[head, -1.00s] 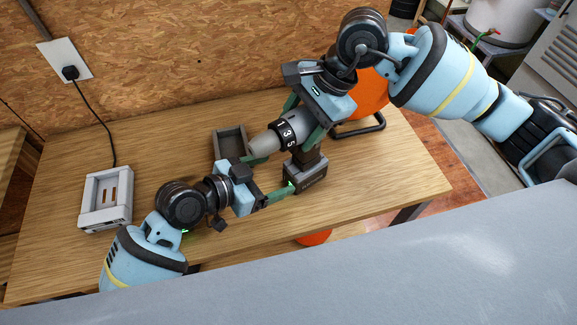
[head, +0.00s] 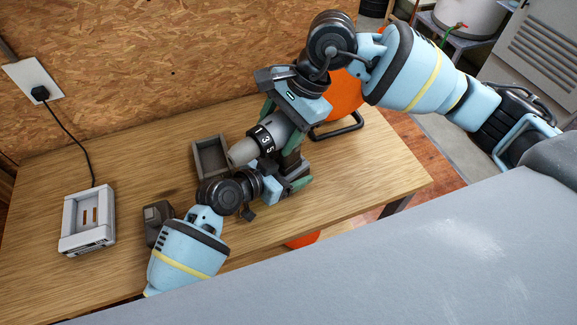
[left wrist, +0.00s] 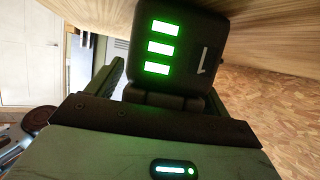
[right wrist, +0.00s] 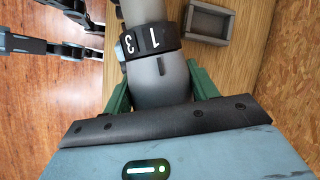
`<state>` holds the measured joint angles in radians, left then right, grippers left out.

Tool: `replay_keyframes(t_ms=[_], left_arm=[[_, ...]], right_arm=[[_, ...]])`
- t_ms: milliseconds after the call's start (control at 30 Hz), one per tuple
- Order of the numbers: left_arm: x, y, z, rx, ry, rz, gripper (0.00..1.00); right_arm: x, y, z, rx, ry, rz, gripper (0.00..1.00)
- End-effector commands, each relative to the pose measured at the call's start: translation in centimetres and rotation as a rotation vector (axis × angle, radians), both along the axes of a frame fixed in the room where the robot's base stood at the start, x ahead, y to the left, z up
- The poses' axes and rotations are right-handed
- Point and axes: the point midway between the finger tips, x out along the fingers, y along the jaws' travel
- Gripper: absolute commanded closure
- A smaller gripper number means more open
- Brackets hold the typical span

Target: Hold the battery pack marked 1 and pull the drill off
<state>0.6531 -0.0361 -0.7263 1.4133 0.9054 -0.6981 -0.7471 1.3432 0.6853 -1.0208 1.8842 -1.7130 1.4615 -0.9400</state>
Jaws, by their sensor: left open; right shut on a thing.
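The drill (head: 272,135), grey with a black numbered collar, stands on the table. My right gripper (head: 287,125) is shut on its body; the right wrist view shows the grey drill body (right wrist: 160,80) between its green fingers. The dark battery pack marked 1 (left wrist: 180,50) is at the drill's base, with three lit green bars in the left wrist view. My left gripper (head: 285,183) is open at the pack, its fingers low around it. In the head view, my left gripper hides most of the pack.
A white charger (head: 88,222) is at the table's left, its cord running to a wall outlet. A second dark block, like a battery pack (head: 158,222), lies beside my left arm. A grey open tray (head: 210,158) is behind the drill's tip. An orange object (head: 345,95) stands behind my right gripper.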

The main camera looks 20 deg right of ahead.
Motion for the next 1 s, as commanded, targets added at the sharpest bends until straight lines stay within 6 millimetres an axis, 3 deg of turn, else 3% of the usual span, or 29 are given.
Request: replay_keyframes(t_ms=[167,633,667,867,1000], left_arm=[[0.01,0.00,0.05,0.000,-0.001,0.000,0.20],[0.01,0.04,0.05,0.000,0.000,0.001,0.82],[0.02,0.05,0.05,0.000,0.000,0.001,0.47],[0.03,0.06,0.05,0.000,0.000,0.001,0.73],[0.03,0.06,0.05,0.000,-0.001,0.001,0.73]], right_arm=[[0.06,-0.03,0.12,0.000,-0.003,-0.001,1.00],[0.07,-0.03,0.13,0.000,-0.003,-0.001,1.00],[0.07,-0.03,0.13,0.000,-0.003,-0.001,1.00],[0.07,-0.03,0.13,0.000,-0.003,-0.001,1.00],[0.07,-0.03,0.13,0.000,-0.003,0.000,1.00]])
